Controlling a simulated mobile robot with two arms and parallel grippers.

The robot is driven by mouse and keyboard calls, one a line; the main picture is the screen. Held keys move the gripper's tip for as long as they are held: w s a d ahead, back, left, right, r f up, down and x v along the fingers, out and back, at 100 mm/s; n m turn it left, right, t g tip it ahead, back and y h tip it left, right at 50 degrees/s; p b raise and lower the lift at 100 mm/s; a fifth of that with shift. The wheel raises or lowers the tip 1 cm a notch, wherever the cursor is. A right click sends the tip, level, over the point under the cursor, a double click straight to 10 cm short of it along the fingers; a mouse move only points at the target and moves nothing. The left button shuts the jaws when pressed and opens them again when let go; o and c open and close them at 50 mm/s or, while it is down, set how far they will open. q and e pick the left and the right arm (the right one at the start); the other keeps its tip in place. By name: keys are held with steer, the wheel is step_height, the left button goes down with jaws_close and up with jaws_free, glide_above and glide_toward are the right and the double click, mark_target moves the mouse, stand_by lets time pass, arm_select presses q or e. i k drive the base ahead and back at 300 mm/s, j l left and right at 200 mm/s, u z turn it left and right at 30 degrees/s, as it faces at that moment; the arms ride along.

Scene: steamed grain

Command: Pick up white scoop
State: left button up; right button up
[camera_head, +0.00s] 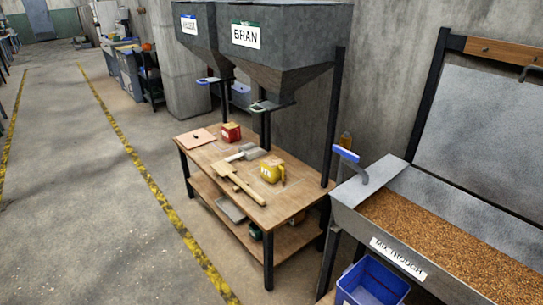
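A pale grey-white scoop-like tool (250,151) lies on the top of the wooden table (283,208), and it is the closest match to the white scoop. It is small in the picture, so I cannot make out its exact shape. A wooden paddle (238,183) lies just in front of it, and the two are close together. A yellow jug (271,170) stands to its right and a red container (231,132) stands behind it. Neither of my grippers is in view.
Two grey hoppers, one marked BRAN (290,40), hang over the table. A pink board (195,139) lies at its left end. A grain trough (390,251) with a blue-handled lever (346,154) stands right, above a blue bin (370,283). Floor at left is clear.

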mark_target(250, 152)
steer(key=i+j+z, duration=0.25)
steer(key=z, duration=0.2)
steer(key=i+j+z, duration=0.15)
steer(key=j+z, duration=0.3)
steer(key=i+j+z, duration=0.1)
steer(key=j, duration=0.45)
steer(key=i+j+z, duration=0.15)
steer(key=j, duration=0.35)
steer(key=i+j+z, duration=0.1)
steer(key=j, duration=0.45)
steer(key=i+j+z, duration=0.15)
steer(key=j, duration=0.45)
steer(key=i+j+z, duration=0.1)
steer(key=j, duration=1.15)
steer(key=i+j, duration=0.15)
steer(key=j, duration=1.2)
steer(key=i, duration=0.05)
